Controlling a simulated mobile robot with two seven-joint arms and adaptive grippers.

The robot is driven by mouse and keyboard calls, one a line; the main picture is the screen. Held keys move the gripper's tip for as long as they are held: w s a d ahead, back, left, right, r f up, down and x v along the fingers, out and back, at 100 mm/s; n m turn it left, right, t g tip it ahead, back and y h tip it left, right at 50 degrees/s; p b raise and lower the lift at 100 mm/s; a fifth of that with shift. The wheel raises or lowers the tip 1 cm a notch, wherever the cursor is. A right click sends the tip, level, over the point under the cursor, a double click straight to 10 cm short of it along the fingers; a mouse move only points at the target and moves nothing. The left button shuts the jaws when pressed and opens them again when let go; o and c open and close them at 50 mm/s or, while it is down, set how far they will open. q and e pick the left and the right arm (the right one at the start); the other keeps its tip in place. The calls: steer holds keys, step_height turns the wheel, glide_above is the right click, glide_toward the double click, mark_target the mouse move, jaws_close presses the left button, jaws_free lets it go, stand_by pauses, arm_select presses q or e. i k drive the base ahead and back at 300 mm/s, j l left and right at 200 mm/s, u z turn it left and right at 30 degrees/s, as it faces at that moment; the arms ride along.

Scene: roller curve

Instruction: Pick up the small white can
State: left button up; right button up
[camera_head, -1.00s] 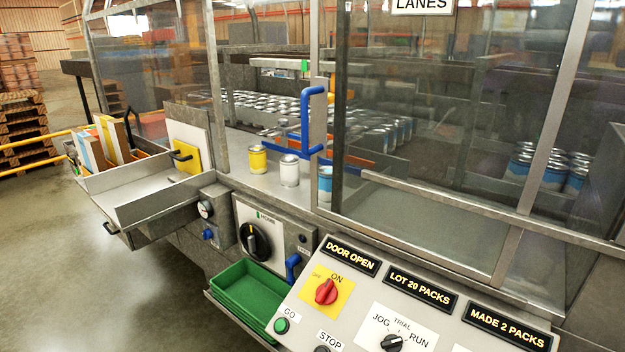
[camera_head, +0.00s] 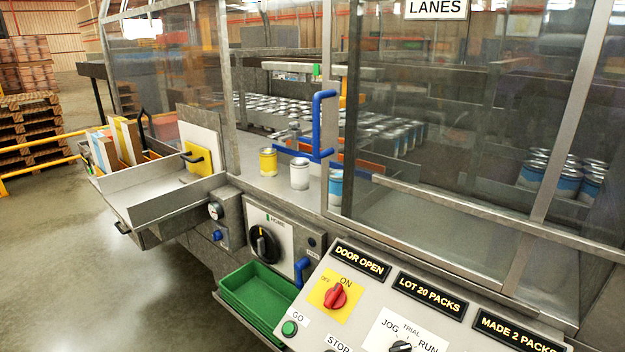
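The small white can (camera_head: 299,174) stands upright on the grey metal deck (camera_head: 262,190) inside the machine's open doorway. A yellow can (camera_head: 268,161) stands upright just to its left and slightly behind, apart from it. A blue can (camera_head: 335,187) stands to its right, partly hidden by the door frame. Neither of my grippers shows in the head view.
A blue door handle (camera_head: 318,125) rises just behind the white can. The control panel (camera_head: 390,290) with a red switch and a green tray (camera_head: 258,296) are in front. A metal tray with cartons (camera_head: 127,140) is at left. More cans fill the lanes behind.

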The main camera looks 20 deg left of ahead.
mark_target(299, 167)
steer(key=i+j+z, duration=0.1)
steer(key=j+z, duration=0.25)
steer(key=j, duration=0.4)
steer(key=j+z, duration=0.3)
steer(key=j, duration=0.4)
